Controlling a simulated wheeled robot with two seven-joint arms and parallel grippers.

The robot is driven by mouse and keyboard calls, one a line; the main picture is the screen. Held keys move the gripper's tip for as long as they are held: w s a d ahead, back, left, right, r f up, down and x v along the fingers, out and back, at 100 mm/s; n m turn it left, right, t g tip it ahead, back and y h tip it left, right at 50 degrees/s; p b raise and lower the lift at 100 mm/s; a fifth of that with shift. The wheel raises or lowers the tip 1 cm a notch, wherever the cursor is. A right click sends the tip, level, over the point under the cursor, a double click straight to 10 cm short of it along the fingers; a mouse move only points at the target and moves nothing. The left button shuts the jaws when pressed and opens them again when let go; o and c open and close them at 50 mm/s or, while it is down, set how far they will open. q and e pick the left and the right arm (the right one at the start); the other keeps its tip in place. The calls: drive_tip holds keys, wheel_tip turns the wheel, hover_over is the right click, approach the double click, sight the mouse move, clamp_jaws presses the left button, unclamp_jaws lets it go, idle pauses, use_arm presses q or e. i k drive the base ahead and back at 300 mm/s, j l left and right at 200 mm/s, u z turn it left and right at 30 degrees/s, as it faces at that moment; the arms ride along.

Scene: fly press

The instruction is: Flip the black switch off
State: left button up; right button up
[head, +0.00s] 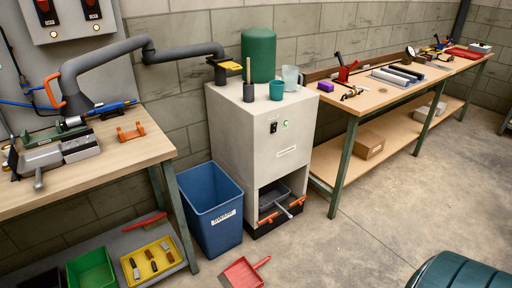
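A small black switch (273,127) sits on the upper front of a pale grey cabinet (240,150). A small green light (285,123) glows just to its right. I cannot tell at this size which way the switch is set. A wall panel (70,30) at the top left also carries two dark switch plates with red parts, the left one (46,12) and the right one (91,10). Neither of my grippers shows in the head view.
A grey jointed pipe (100,62) reaches over the left bench (125,150) to the cabinet top, which holds a green cylinder (258,55) and cups. A blue bin (211,212) and red dustpan (242,274) stand before it.

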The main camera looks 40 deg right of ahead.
sight(274, 126)
drive_tip(key=z, duration=1.3)
